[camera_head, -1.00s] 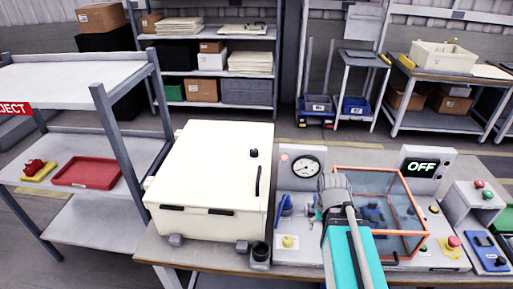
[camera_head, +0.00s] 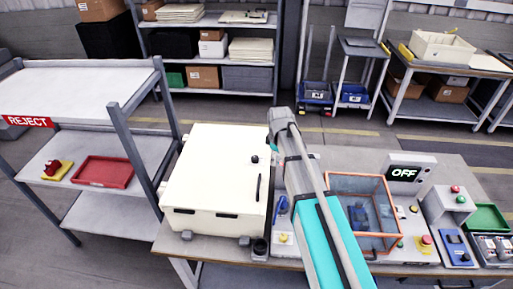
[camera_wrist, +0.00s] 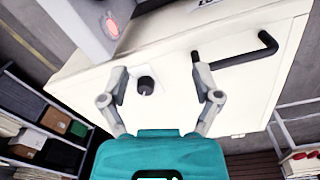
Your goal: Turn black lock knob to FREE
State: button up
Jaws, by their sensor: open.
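My gripper (camera_wrist: 160,65) is open, with one finger on each side of the knob in the picture. The knob appears closer to the left finger, with no contact visible. In the head view my arm hides the gripper. I cannot read which setting the knob is at.
A black bar handle (camera_wrist: 245,52) is beside the right finger. A grey panel with a red light (camera_wrist: 112,26) is close at the upper left. The clear orange-edged box (camera_head: 362,182) and an OFF display (camera_head: 404,174) are right of my arm.

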aim_at(255, 157)
jog(key=w+a+r+n+p, duration=0.4)
jog(key=w+a+r+n, duration=0.1)
jog(key=a, duration=0.3)
jog(key=shift+w+a+r+n, duration=0.25)
jog(key=shift+w+r+n, duration=0.15)
jog(key=shift+w+n, duration=0.3)
jog(key=shift+f, duration=0.2)
jog(key=f+b, duration=1.3)
jog(key=shift+w+f, duration=0.2)
jog(key=shift+w, duration=0.2)
